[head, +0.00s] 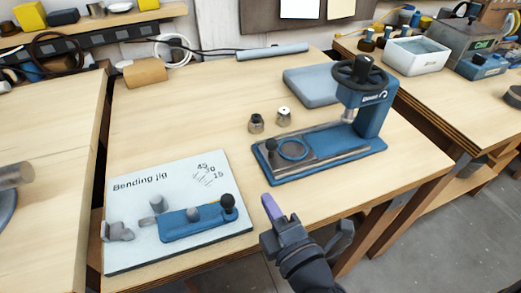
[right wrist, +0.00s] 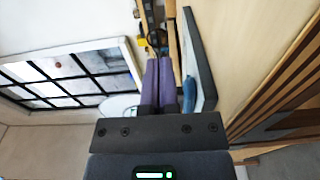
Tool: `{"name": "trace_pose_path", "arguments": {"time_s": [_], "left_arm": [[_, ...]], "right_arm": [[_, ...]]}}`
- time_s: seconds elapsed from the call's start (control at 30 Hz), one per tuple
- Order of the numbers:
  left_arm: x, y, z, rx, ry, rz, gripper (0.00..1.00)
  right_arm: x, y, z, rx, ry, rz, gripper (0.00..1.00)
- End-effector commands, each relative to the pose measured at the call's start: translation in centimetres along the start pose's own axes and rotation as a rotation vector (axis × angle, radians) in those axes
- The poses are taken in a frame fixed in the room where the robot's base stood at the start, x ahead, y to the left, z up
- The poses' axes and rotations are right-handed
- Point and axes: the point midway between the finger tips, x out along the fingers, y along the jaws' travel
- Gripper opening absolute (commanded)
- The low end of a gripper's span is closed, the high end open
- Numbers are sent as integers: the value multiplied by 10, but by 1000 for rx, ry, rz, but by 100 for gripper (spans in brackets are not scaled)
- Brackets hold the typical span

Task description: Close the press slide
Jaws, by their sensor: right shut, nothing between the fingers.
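The press (head: 372,100) stands on a blue base at the right of the middle table, with a black handwheel on top. Its slide (head: 310,155) is a grey plate on the base's rails, with a blue ring (head: 292,149) and a dark knob (head: 271,145) at its left end. The ring and knob sit out to the left, clear of the press column. My right gripper (head: 270,203) is below and in front of the base, apart from it. Its purple fingers (right wrist: 165,82) are together and empty in the right wrist view. My left gripper is out of view.
The bending jig board (head: 125,250) with its blue lever (head: 195,222) lies left of my right gripper. Two small metal parts (head: 256,123) (head: 284,116) stand behind the slide. A grey-blue pad (head: 310,88) lies behind the press. The table's front edge is near my gripper.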

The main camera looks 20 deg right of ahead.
Motion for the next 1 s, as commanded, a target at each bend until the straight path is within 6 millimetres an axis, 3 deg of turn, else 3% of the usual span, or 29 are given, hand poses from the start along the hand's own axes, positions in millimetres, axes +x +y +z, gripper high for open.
{"name": "trace_pose_path", "arguments": {"time_s": [0.2, 0.43, 0.7, 1.0], "left_arm": [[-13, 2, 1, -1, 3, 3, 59], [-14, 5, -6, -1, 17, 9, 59], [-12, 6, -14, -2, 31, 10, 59], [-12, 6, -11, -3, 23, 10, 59]], "right_arm": [[44, 4, 0, -3, 1, 5, 0], [94, 2, 0, -2, 0, 3, 0], [101, 0, 35, -2, 1, 0, 0], [102, 0, 39, 0, 0, 0, 0]]}}
